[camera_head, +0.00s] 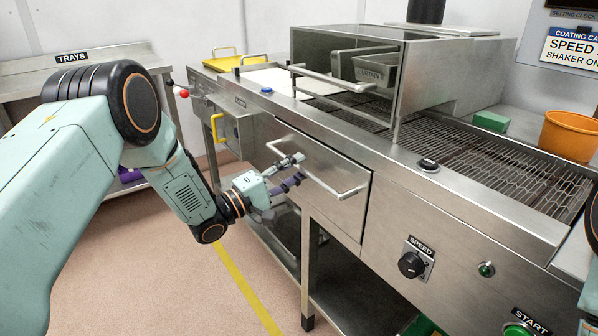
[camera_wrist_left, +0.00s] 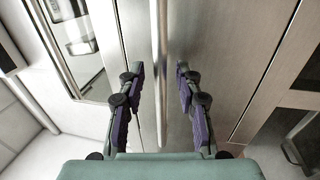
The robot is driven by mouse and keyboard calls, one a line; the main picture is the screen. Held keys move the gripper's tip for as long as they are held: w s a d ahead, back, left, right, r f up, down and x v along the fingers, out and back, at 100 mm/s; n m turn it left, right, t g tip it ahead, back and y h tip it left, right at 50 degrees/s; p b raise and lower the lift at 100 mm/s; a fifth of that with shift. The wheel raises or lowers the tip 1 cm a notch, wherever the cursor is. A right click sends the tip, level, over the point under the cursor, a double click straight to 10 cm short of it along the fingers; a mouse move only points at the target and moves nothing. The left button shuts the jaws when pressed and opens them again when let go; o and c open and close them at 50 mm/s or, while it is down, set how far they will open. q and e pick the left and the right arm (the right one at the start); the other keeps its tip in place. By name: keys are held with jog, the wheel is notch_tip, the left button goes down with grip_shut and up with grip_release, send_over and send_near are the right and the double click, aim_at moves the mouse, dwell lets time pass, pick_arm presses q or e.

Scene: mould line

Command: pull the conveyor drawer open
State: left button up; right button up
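The conveyor drawer (camera_head: 345,170) is a flat steel front below the conveyor top, and it looks flush with the machine's frame. Its handle (camera_head: 325,184) is a long steel bar standing off the front. My left gripper (camera_head: 296,169) is at the left half of this handle. In the left wrist view, the handle (camera_wrist_left: 160,45) runs between the two dark purple fingers of the left gripper (camera_wrist_left: 160,72). The fingers stand apart with a visible gap on both sides of the bar. Contact with the bar is not visible. My right gripper is out of view.
A speed knob (camera_head: 411,264) and a green start button (camera_head: 517,331) sit on the front panel to the right. A steel hood (camera_head: 440,75) stands over the mesh belt (camera_head: 480,155). An orange tub (camera_head: 570,135) is at the right. The floor before the drawer looks clear.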

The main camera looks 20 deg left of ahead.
pick_arm(q)
jog(key=shift+w+d+r, duration=0.1)
jog(key=shift+w+d, duration=0.15)
jog(key=shift+w, duration=0.05)
jog(key=shift+w+d, duration=0.15)
jog(key=shift+w, duration=0.25)
jog(key=shift+s, duration=0.15)
jog(key=shift+c, duration=1.2)
grip_shut()
